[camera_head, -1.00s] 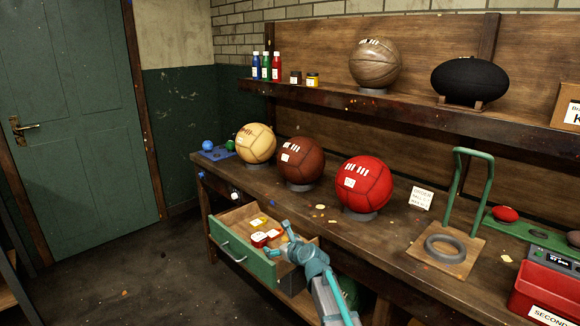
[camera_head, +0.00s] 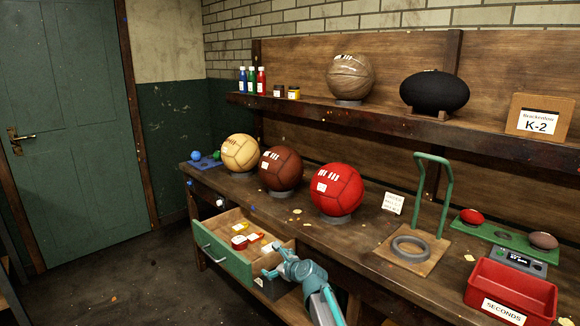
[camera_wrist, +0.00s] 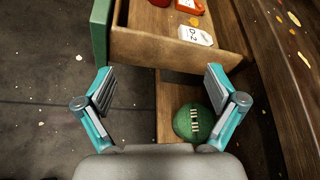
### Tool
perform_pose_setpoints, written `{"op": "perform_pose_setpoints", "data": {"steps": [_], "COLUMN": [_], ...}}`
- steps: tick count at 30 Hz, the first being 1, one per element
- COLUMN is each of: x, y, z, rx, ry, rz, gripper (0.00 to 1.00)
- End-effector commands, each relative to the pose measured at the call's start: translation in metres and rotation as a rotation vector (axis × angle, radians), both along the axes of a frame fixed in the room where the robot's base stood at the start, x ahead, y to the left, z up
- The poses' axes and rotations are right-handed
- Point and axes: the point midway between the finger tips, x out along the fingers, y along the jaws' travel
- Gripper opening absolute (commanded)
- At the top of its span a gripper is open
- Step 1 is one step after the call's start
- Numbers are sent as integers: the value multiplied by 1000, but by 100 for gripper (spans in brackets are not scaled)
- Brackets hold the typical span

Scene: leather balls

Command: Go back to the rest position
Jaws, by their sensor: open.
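My gripper (camera_head: 268,275) is at the right end of the open drawer, at the lower middle of the head view. In the wrist view my gripper (camera_wrist: 160,88) has its two fingers wide apart with nothing between them. The open drawer (camera_head: 224,258) has a green front and holds red tins, yellow items and white tags. In the wrist view the drawer (camera_wrist: 150,48) lies just beyond the fingers, with a white tag reading D-2 (camera_wrist: 195,36) inside. A green ball (camera_wrist: 193,122) sits on a lower shelf, near the right finger.
The bench (camera_head: 365,240) carries a cream ball (camera_head: 240,153), a brown ball (camera_head: 281,168), a red ball (camera_head: 336,189), a green hoop stand (camera_head: 418,245) and a red bin (camera_head: 510,287). A shelf above holds more balls. The floor (camera_head: 120,290) left of the drawer is clear.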

Motion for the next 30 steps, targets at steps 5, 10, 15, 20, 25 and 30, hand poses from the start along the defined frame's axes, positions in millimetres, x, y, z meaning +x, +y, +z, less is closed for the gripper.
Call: {"op": "perform_pose_setpoints", "data": {"steps": [5, 10, 15, 20, 25, 30], "x": [-15, -48, -114, -187, -274, -364], "y": [0, -5, -32, -67, -107, -145], "z": [-11, -53, -140, -217, -284, -331], "rx": [-202, -495, -842, -1050, -1148, -1139], "ry": [-68, -132, -154, -143, -112, -74], "rz": [133, 352, 703, 1049, 1410, 1731], "gripper": [94, 94, 94, 94, 94, 94]}}
